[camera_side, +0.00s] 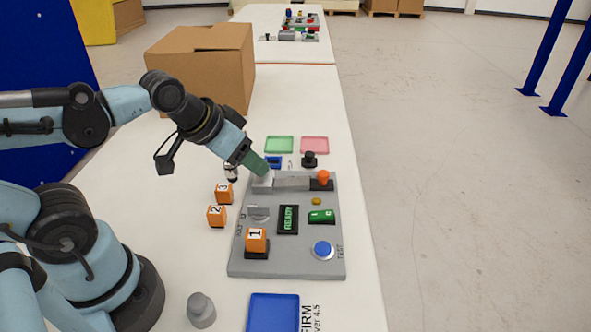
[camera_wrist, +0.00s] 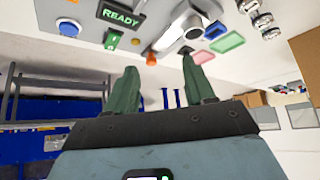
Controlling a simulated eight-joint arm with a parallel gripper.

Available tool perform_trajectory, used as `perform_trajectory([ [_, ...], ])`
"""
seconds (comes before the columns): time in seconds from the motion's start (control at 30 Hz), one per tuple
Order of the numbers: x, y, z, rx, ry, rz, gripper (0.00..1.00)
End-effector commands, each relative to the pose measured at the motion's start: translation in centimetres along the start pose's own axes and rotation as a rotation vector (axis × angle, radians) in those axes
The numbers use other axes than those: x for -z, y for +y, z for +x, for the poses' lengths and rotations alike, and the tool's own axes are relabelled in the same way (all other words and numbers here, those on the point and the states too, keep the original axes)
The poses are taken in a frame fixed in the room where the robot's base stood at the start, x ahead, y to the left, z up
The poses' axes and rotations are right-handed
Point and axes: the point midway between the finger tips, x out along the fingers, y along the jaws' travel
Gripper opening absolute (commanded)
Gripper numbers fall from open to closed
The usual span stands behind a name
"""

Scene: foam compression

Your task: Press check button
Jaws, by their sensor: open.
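The grey test panel (camera_side: 290,262) lies on the white table. At its near right corner is a round blue button (camera_side: 322,249) marked TEST, which also shows in the wrist view (camera_wrist: 69,27). I can read no label saying check. A READY display (camera_side: 288,220) and a green switch (camera_side: 321,216) sit mid-panel. An orange knob (camera_side: 323,177) stands at the far right. My gripper (camera_side: 258,168) is at the panel's far left corner, close to a grey block (camera_side: 262,184); contact is unclear. In the wrist view its green fingers (camera_wrist: 159,65) are apart and empty.
An orange block marked 1 (camera_side: 256,240) sits on the panel; blocks 2 (camera_side: 216,216) and 3 (camera_side: 224,193) stand to its left. A blue pad (camera_side: 273,312) lies in front. Green (camera_side: 279,144) and pink (camera_side: 315,145) pads and a cardboard box (camera_side: 205,65) are behind.

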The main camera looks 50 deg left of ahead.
Motion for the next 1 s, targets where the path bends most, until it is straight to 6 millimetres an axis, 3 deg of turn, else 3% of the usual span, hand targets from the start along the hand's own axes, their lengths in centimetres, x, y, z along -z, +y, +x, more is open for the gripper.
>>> perform_trajectory([
  [0.03, 0.00, 0.00, 0.00, 0.000, 0.000, 0.000, 0.45],
  [0.33, 0.00, 0.00, 0.00, 0.000, 0.000, 0.000, 0.00],
  [1.0, 0.00, 0.00, 0.00, 0.000, 0.000, 0.000, 0.00],
])
